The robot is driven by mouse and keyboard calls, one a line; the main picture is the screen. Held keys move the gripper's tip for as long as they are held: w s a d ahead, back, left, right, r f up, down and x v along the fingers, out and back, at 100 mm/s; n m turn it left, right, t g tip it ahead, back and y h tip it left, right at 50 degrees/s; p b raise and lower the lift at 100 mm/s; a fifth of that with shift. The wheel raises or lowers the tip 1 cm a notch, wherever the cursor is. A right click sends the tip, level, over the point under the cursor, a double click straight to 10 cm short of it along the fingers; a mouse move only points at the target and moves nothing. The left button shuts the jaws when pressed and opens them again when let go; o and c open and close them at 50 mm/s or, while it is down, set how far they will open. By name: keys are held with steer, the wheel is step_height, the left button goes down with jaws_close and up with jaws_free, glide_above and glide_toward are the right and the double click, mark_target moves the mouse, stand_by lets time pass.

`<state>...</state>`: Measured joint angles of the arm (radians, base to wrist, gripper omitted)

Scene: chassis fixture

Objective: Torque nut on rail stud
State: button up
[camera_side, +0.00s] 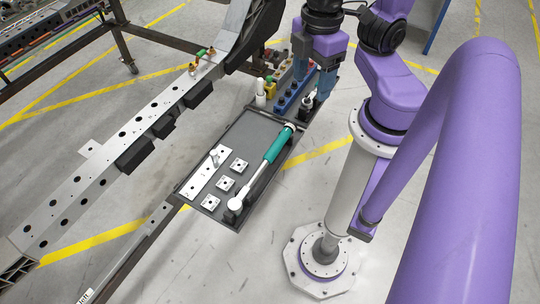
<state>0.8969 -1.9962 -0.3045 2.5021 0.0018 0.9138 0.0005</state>
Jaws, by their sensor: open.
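The long grey rail (105,165) runs diagonally across the left, with a row of dark holes. Small green and orange fittings (205,53) stand near its upper end; I cannot tell whether one is the stud. A torque wrench with a teal handle (278,145) lies along the right of the dark tray (240,132), its silver head (235,204) at the near end. My gripper (314,88) is open and points down beyond the tray's far right end, with a small dark and silver item (308,102) just below it. I cannot tell whether they touch. No nut is clearly identifiable.
The tray holds several small square plates (240,165) and a long white plate (194,188) with an upright pin. A blue block (286,102), a white bottle (261,94) and yellow items (270,84) crowd the tray's far end. The tray's upper left is bare.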

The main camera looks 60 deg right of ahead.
steer(key=shift+c, duration=0.8)
steer(key=w+a+f+m, duration=0.3)
steer(key=w+f+m, duration=0.5)
steer(key=w, duration=0.1)
steer(key=m, duration=2.2)
glide_above(272, 150)
steer(key=f, duration=2.7)
steer(key=shift+w+a, duration=0.1)
steer(key=shift+a, duration=0.1)
steer(key=shift+d+f+m, duration=0.15)
steer(key=shift+f+m, duration=0.15)
steer(key=shift+f, duration=4.9)
